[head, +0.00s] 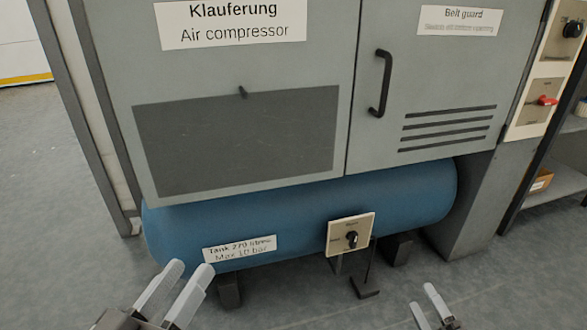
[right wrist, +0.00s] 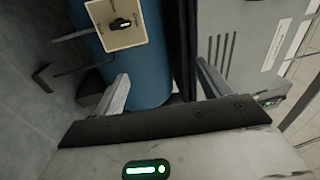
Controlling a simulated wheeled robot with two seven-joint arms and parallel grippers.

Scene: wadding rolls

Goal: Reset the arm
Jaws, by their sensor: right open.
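My left gripper (head: 190,267) is at the bottom left of the head view, in front of the blue tank. Its two pale fingers stand apart with nothing between them. My right gripper (head: 423,297) is at the bottom right of the head view, over the floor in front of the tank. The right wrist view shows its fingers (right wrist: 162,75) spread and empty. The rest of both arms is mostly out of view.
The grey compressor cabinet (head: 225,75) stands above the blue tank (head: 290,222). A small panel with a black knob (head: 352,238) is on the tank's front. A belt guard door (head: 437,75) has a black handle. Grey floor (head: 60,220) lies open at left.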

